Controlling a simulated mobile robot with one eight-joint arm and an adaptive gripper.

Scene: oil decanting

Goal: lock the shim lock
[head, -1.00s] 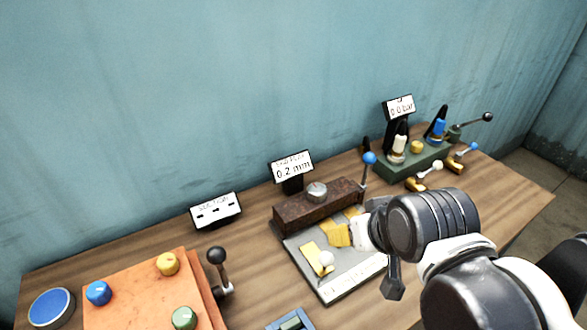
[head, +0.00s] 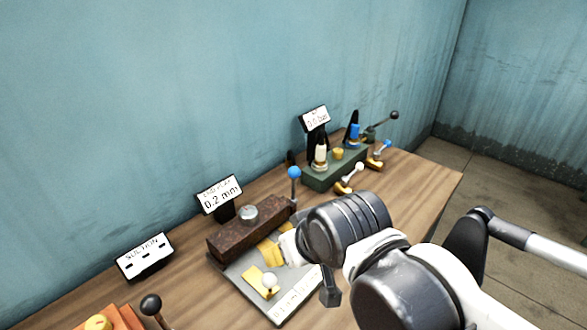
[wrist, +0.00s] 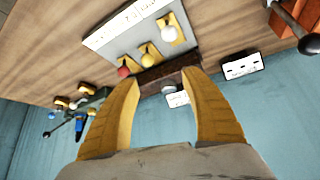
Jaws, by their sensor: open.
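A rusty brown block (head: 248,234) with a round metal knob stands at the back of a grey plate (head: 282,312). A lever with a blue ball (head: 294,172) rises at its right end; I cannot tell which part is the shim lock. A yellow shim with a white knob (head: 269,281) lies on the plate. In the wrist view the plate holds yellow shims with white (wrist: 170,33), yellow (wrist: 147,60) and red (wrist: 123,72) knobs. My gripper (wrist: 162,77) is open and empty, its yellow fingers spread toward the brown block. My arm hides part of the plate.
A sign reading 0.2 mm (head: 219,196) stands behind the block, and a suction sign (head: 145,256) to its left. A green base (head: 335,170) with levers and bottles is at the back right. An orange box (head: 113,318) with a black-knobbed lever is front left.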

